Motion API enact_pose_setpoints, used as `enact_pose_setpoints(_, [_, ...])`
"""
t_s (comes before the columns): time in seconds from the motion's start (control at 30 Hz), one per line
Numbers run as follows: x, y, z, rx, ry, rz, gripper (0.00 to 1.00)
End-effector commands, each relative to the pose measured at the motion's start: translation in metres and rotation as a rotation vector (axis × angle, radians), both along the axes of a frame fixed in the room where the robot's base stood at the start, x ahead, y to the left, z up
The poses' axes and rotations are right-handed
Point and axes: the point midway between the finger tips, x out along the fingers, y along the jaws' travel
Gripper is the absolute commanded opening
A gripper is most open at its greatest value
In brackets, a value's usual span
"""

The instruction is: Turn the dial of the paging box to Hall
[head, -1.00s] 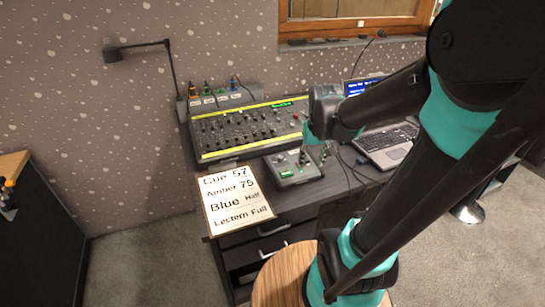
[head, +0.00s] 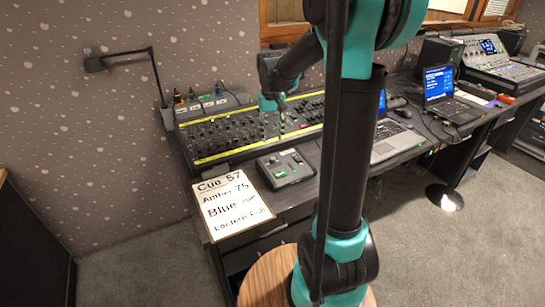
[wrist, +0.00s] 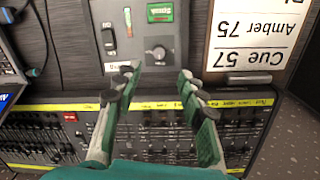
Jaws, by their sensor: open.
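The paging box (head: 284,168) is a small grey box on the desk in front of the long fader console, beside the cue sheet. My gripper (head: 274,128) is open and empty, above the console behind the box. In the wrist view my gripper (wrist: 157,78) has its fingertips apart on either side below the dial, not touching it.
The fader console (head: 215,140) with yellow strips lies behind the box. The cue sheet (head: 232,205) lies to its left, a laptop (head: 397,138) to its right. A desk lamp (head: 95,63) stands at the back left. Cables run across the desk right of the box.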

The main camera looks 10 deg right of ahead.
Motion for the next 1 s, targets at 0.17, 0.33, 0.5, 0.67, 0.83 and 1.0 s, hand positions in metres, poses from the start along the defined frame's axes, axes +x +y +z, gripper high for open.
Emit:
enact_pose_setpoints(0.17, [0.001,-0.001,-0.036,0.000,0.000,0.000,0.41])
enact_pose_setpoints(0.33, [0.000,-0.002,-0.067,0.000,0.000,0.000,0.41])
enact_pose_setpoints(0.5, [0.000,-0.002,-0.090,0.000,0.000,0.000,0.41])
enact_pose_setpoints(0.67, [0.000,-0.002,-0.100,0.000,0.000,0.000,0.41])
enact_pose_setpoints(0.83, [0.000,-0.002,-0.103,0.000,0.000,0.000,0.41])
enact_pose_setpoints(1.0, [0.000,-0.002,-0.102,0.000,0.000,0.000,0.38])
